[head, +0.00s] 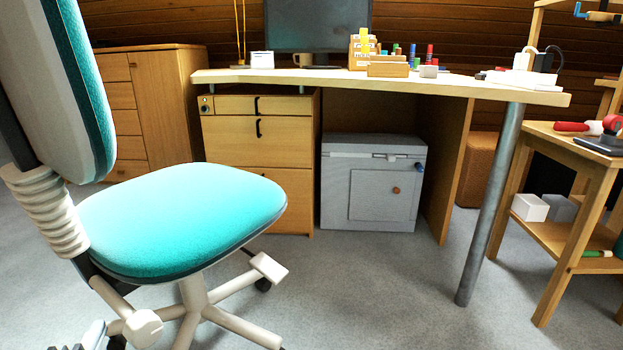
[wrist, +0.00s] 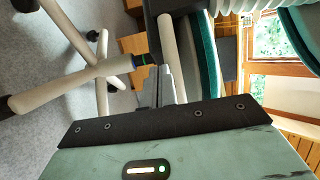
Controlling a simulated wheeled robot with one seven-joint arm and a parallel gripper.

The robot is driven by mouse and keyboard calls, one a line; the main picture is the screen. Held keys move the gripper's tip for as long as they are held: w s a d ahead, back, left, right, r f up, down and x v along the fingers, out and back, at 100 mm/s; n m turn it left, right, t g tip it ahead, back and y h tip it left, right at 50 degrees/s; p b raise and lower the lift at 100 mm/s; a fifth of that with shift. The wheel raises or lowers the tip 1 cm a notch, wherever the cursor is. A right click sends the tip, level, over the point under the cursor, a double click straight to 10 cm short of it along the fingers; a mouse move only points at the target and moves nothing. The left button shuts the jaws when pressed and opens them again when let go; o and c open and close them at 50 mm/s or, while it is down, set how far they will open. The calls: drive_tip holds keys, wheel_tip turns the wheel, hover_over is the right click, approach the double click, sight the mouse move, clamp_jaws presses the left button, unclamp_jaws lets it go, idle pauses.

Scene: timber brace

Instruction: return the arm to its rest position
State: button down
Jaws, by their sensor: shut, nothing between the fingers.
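My gripper (wrist: 168,82) shows in the wrist view, its grey fingers together beyond a black strip and a green housing with a small lit indicator. It is shut, with nothing visible held. The pale legs of an office chair (wrist: 75,82) lie beyond and to the left of the fingers, and its teal seat edge is behind them. I cannot tell the gap between fingers and chair. In the head view my arm is not clearly visible; small grey and dark parts at the bottom left corner are too cut off to identify.
The teal office chair (head: 180,215) fills the left of the head view. A desk (head: 330,78) stands behind it, with drawers (head: 258,150) and a grey cabinet (head: 372,184) below. A wooden side table (head: 565,150) is at right. Grey floor (head: 390,290) is clear in the middle.

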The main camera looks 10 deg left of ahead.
drive_tip(key=a+r+n+g+y+p, duration=0.35)
drive_tip(key=r+n+g+y, duration=0.45)
drive_tip(key=r, duration=1)
drive_tip(key=d+r+n+g+p, duration=0.3)
drive_tip(key=d+r+n+p, duration=0.1)
drive_tip(key=d+r+n, duration=0.3)
drive_tip(key=d+n+g+h+p, duration=0.5)
drive_tip(key=d+h, duration=0.5)
drive_tip(key=d, duration=2.2)
drive_tip(key=s+d+r+h+p, duration=0.1)
drive_tip(key=s+d+h+p, duration=0.15)
drive_tip(key=d, duration=0.85)
drive_tip(key=s+d+h+p, duration=0.1)
drive_tip(key=s+d+h, duration=0.25)
drive_tip(key=d, duration=0.75)
wheel_tip(320, 180, up, 38)
drive_tip(key=a+y+p, duration=0.1)
drive_tip(key=p, duration=3.6)
drive_tip(key=shift+f+n+p, duration=0.25)
drive_tip(key=shift+n+p, duration=0.05)
drive_tip(key=shift+p, duration=0.05)
